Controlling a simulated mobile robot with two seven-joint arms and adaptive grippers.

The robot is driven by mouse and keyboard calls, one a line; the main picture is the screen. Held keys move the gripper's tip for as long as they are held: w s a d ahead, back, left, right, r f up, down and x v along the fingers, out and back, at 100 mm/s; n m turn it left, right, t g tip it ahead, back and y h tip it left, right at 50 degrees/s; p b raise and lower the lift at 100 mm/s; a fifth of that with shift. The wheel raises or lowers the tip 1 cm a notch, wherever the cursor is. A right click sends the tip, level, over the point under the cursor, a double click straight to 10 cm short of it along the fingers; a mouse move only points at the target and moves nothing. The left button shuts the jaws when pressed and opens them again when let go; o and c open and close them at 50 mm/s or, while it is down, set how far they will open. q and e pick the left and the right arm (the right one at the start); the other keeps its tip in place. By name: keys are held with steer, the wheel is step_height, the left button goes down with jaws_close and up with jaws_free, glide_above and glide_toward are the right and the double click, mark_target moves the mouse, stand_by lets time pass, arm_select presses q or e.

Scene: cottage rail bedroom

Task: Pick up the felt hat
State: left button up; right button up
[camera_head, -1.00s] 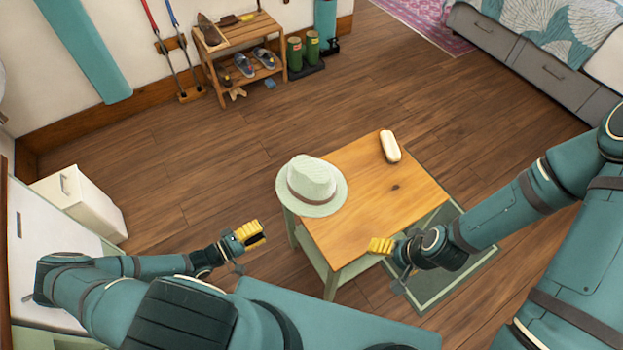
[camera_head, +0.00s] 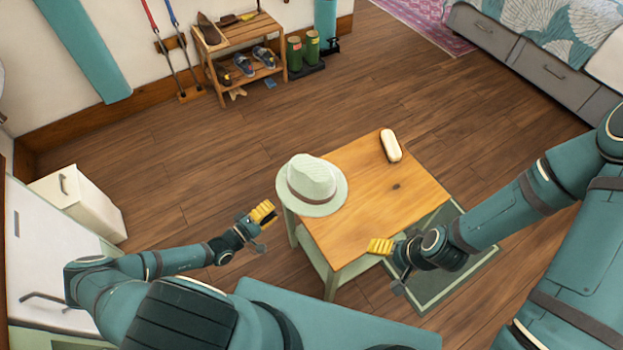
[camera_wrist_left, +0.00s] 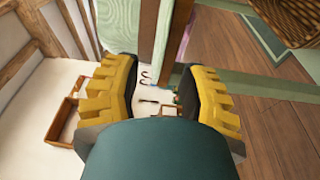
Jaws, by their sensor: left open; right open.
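The pale green felt hat (camera_head: 315,181) with a brown band rests upright on the left corner of the small wooden-topped table (camera_head: 372,218). Its brim reaches over the table's left edge. My left gripper (camera_head: 263,212) is open and empty, left of the hat and slightly below it in the head view, apart from it. In the left wrist view its yellow fingers (camera_wrist_left: 158,95) are spread wide with nothing between them. A pale green surface shows at the top there; I cannot tell if it is the hat. My right gripper (camera_head: 380,246) is open near the table's front edge, away from the hat.
A cream eyeglass-case-like object (camera_head: 390,146) lies at the table's back edge. A white cabinet (camera_head: 75,203) stands at left. A shoe rack (camera_head: 238,45) and green boots (camera_head: 303,50) are by the wall. The floor between is clear.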

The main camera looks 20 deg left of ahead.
mark_target(282, 202)
arm_select(q)
steer(key=x, duration=0.4)
steer(key=shift+w+d+f+b, duration=0.1)
steer(key=shift+w+d+b, duration=0.05)
steer(key=shift+b, duration=0.25)
jaws_close()
